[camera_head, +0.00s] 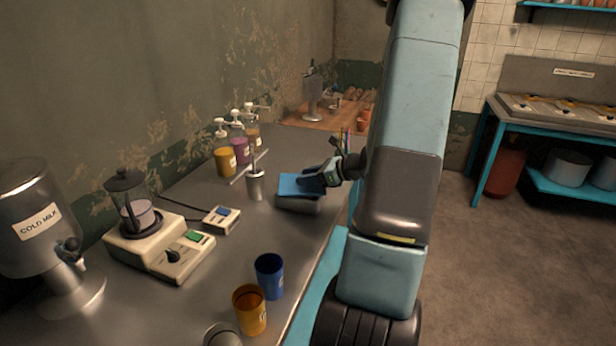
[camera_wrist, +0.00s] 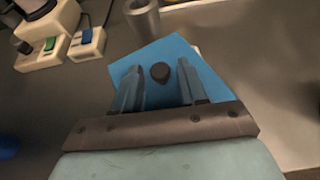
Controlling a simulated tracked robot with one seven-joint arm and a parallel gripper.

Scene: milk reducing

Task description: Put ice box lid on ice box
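The ice box lid (camera_head: 290,183) is a flat blue plate on top of the grey ice box (camera_head: 298,206) on the metal counter. In the wrist view the lid (camera_wrist: 178,50) fills the middle, with a dark round knob (camera_wrist: 160,73) on it. The lid hides nearly all of the box; only a pale bit shows at its right edge. My gripper (camera_head: 318,181) is just above the lid's right side. In the wrist view its two fingers (camera_wrist: 159,76) are spread on either side of the knob, with gaps visible between. Whether the lid is fully seated cannot be told.
A metal cup with tools (camera_head: 255,185) stands just left of the box. Pump bottles (camera_head: 237,148) stand behind it, and a blender base (camera_head: 155,245) and milk dispenser (camera_head: 40,235) at left. Blue (camera_head: 269,277) and orange (camera_head: 249,311) cups stand near the counter's front edge.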

